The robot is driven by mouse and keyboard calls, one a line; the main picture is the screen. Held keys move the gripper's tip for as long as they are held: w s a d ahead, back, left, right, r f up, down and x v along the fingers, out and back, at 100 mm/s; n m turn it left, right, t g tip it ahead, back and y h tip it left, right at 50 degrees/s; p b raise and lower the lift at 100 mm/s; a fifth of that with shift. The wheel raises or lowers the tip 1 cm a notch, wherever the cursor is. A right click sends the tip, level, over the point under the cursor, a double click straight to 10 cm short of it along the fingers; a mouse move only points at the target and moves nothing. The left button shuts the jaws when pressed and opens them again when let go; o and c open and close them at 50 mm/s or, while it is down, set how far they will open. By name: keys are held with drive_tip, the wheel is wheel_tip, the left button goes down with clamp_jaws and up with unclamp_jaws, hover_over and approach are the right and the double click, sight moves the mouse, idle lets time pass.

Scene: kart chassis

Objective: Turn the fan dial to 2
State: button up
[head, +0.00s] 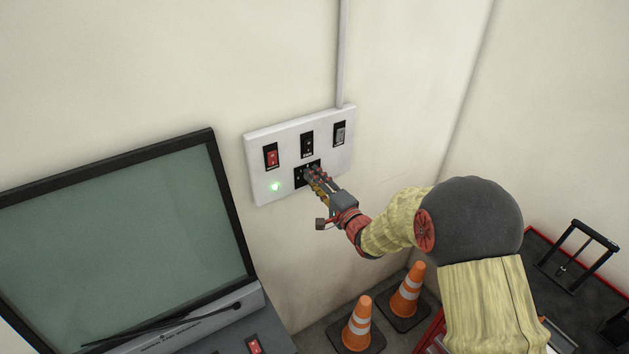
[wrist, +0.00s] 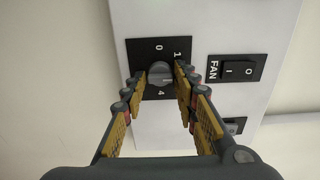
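The grey round dial (wrist: 160,74) sits on a black square plate (wrist: 134,50) with 0, 1 and 4 legible. The other marks are hidden by my fingers, and I cannot tell which number the dial points at. In the head view the dial plate (head: 299,178) is at the bottom middle of a white wall panel (head: 262,136), and my fingertips cover the dial. My gripper (head: 313,173) is open, with one finger on each side of the dial. Small gaps seem to separate the fingertips from it.
A black rocker switch marked FAN (wrist: 237,69) is beside the dial plate. The panel also holds a red switch (head: 271,157), a grey switch (head: 340,133) and a green light (head: 275,187). A screen (head: 120,235) stands left; orange cones (head: 357,325) stand below.

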drive_tip(key=shift+o, duration=1.2)
drive_tip(key=shift+s, duration=0.15)
drive_tip(key=v, duration=1.1)
drive_tip(key=shift+s+d, duration=0.25)
